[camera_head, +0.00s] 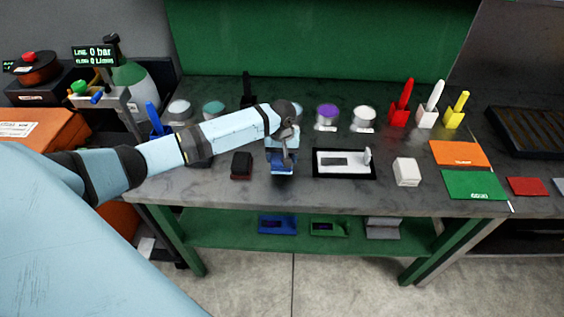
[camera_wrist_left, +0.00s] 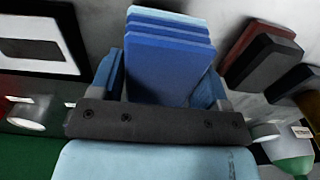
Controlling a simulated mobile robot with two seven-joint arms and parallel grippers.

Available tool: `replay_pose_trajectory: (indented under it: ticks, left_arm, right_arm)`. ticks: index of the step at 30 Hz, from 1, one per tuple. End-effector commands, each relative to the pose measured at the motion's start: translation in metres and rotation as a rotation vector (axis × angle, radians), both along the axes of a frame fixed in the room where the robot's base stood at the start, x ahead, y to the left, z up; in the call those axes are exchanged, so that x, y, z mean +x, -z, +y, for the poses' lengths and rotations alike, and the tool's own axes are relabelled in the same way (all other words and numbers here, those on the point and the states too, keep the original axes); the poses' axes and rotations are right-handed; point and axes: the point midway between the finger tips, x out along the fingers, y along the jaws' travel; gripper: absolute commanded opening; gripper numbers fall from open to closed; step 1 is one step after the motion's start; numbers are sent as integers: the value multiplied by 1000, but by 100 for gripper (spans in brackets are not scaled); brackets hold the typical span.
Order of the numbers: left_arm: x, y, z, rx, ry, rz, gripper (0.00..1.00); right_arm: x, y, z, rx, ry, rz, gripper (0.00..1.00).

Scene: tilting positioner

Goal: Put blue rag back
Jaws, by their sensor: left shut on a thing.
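The blue rag (camera_wrist_left: 165,65) is a folded stack of blue layers with a paler blue layer at its top in the left wrist view. It stands between the two fingers of my left gripper (camera_wrist_left: 162,82), which is shut on it. In the head view my left gripper (camera_head: 283,157) points down over the middle of the workbench, and the blue rag (camera_head: 283,168) shows below it. I cannot tell whether the rag touches the bench top. My right gripper is not in view.
On the grey workbench (camera_head: 240,200), a dark red-brown block (camera_head: 242,165) lies left of the gripper and a black-framed white plate (camera_head: 344,163) right of it. Lidded tins stand behind. Orange (camera_head: 459,153) and green (camera_head: 473,185) mats lie further right. Blue (camera_head: 278,223) and green (camera_head: 328,227) trays sit on the lower shelf.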

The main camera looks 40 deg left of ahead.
Motion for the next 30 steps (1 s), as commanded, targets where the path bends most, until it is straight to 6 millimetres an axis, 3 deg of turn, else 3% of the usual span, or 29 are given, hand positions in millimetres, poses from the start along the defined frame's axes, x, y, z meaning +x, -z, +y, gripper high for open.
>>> replay_pose_trajectory:
  ticks: [6,17,18,21,30]
  left_arm:
    - [0,31,0,2,-2,1,48]
    - [0,36,0,0,0,0,48]
    - [0,36,0,0,0,0,72]
    - [0,36,0,0,0,0,95]
    - [0,35,0,1,0,0,95]
  right_arm:
    - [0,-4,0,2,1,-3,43]
    - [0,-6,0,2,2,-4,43]
    - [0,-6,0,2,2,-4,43]
    - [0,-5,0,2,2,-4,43]
    - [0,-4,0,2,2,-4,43]
